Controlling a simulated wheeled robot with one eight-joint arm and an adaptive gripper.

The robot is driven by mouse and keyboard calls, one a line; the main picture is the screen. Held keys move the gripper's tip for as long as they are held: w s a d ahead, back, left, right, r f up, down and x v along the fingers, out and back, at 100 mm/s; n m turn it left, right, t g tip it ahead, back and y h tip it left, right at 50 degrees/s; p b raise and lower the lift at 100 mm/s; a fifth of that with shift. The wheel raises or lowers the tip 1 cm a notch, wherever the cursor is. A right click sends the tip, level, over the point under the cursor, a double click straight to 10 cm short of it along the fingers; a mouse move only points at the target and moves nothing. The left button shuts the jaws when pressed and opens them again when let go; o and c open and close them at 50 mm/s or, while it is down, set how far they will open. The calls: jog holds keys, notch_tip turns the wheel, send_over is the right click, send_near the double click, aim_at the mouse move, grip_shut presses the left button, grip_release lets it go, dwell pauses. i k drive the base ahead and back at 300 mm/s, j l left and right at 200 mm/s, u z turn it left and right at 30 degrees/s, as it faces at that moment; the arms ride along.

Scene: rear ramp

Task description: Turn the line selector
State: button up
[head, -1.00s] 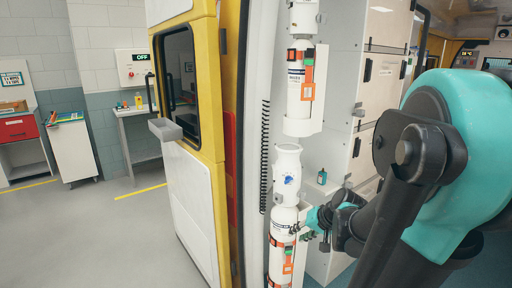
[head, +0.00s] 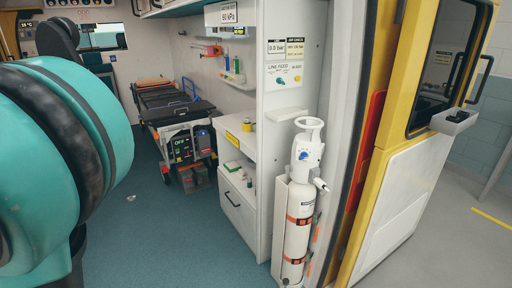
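A white panel labelled what looks like "LINE FEED" (head: 284,70) is on the end wall of the white cabinet, right of centre in the head view. It carries a small teal knob (head: 282,81) and a yellow mark or knob (head: 297,78). Which way the knob points is too small to tell. A display above it (head: 276,48) reads about 0.0 bar, beside a yellow-headed notice (head: 295,47). My teal and black arm fills the left side. My gripper is out of view.
A white cylinder (head: 297,230) with orange straps and a white handwheel stands below the panel. The open yellow door (head: 400,150) is to its right. A stretcher (head: 172,100) stands further in. Blue floor (head: 185,245) between my arm and the cabinet is clear.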

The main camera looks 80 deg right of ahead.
aim_at(279, 81)
jog(key=z, duration=3.55)
